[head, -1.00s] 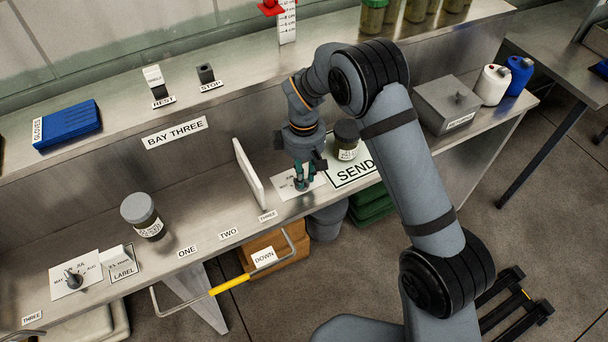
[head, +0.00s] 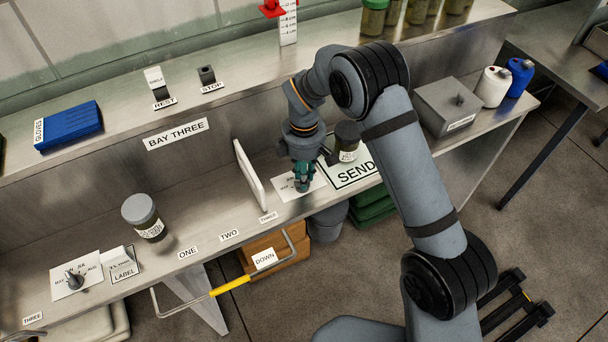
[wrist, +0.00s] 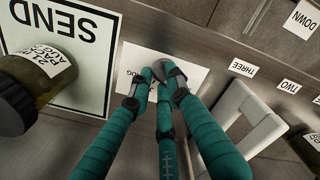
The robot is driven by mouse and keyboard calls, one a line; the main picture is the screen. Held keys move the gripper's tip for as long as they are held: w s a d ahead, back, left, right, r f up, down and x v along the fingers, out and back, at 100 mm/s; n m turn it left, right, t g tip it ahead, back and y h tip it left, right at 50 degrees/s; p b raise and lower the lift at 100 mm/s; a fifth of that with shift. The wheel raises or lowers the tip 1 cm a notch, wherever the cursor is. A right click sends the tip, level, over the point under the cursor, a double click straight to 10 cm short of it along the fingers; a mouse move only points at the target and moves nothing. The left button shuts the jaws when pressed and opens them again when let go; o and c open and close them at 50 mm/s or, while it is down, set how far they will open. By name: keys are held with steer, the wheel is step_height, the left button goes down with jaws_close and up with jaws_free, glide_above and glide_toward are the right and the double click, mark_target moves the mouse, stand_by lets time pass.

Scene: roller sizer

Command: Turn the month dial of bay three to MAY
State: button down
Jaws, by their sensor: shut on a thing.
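My gripper (head: 302,185) points down over a white month card (head: 317,181) on the bench, between the upright white divider and the SEND mat. In the wrist view, the teal fingers (wrist: 160,84) are closed around a grey round dial knob (wrist: 160,68) on the white card (wrist: 190,77). The fingers hide much of the knob and most of the month lettering, so I cannot read its setting. A second month dial (head: 74,279) sits on another white card at the bench's left, with MAY and AUG lettering. The BAY THREE sign (head: 175,134) is on the back wall.
The white divider (head: 250,175) stands close left of my gripper. A dark-lidded jar (head: 347,142) stands close right, at the SEND mat (head: 356,173). Another jar (head: 142,216) stands left. A DOWN handle (head: 231,284) juts from the bench front.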

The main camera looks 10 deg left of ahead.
steer(key=c, duration=1.7)
jaws_free()
steer(key=shift+o, duration=0.3)
step_height(320, 180, up, 12)
step_height(320, 180, down, 12)
steer(key=shift+f, duration=0.1)
